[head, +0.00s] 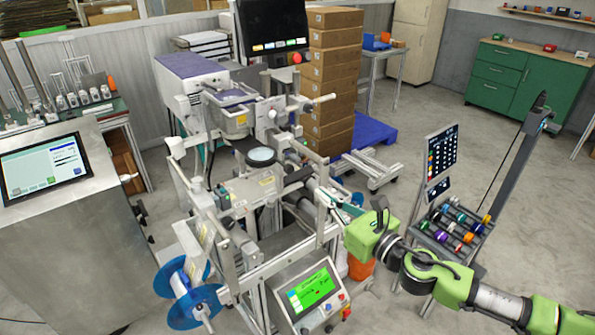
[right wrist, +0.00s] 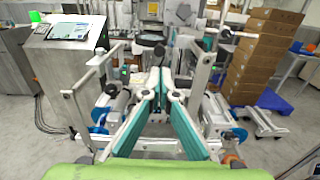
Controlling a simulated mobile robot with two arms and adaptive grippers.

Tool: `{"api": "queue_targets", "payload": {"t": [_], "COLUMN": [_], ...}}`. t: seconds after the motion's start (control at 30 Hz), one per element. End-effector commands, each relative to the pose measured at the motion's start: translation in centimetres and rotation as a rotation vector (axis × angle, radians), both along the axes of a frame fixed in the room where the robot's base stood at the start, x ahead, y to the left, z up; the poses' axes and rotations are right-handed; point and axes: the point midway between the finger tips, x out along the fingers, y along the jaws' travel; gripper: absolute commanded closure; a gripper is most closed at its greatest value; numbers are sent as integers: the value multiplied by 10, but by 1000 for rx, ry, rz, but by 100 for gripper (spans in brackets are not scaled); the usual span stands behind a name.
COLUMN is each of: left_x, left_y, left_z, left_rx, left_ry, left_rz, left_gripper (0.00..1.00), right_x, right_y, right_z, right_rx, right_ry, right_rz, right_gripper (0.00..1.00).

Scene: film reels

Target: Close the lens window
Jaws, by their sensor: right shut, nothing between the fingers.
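A film machine stands at the centre of the head view. On it is a round, glassy lens piece (head: 262,156) in a dark ring, which I take to be the lens window. I cannot tell whether it is open or closed. A similar round piece (right wrist: 152,38) shows beyond my fingers in the right wrist view. My right gripper (right wrist: 160,76) is shut and empty, its teal-padded fingers pointing towards the machine. In the head view its green wrist is at the machine's right side, apart from the lens piece. My left gripper is not in view.
A green-lit control panel (head: 314,294) and blue film reels (head: 190,292) are at the machine's front. A touchscreen cabinet (head: 45,170) stands left. Stacked boxes (head: 333,70) are behind, and a rack of coloured rolls (head: 452,228) stands right. Metal frame bars flank my right gripper.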

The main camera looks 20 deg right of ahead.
Motion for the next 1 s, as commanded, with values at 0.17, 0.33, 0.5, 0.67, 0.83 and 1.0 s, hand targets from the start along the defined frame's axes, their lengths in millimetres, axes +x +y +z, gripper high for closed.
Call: {"api": "queue_targets", "payload": {"t": [0.17,0.33,0.5,0.67,0.83,1.0], "left_x": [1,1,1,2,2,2], "left_y": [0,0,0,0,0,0], "left_z": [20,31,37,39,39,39], "left_rx": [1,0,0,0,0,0], "left_ry": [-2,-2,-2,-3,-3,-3], "left_rz": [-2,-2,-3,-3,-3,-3], "left_gripper": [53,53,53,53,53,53], "right_x": [33,64,84,93,95,95], "right_y": [13,24,31,35,35,35], "right_z": [7,5,2,1,0,0], "right_rx": [5,3,3,2,1,1], "right_ry": [-2,-1,0,1,1,1], "right_rz": [0,1,0,1,1,1], "right_gripper": [100,100,100,100,100,100]}}
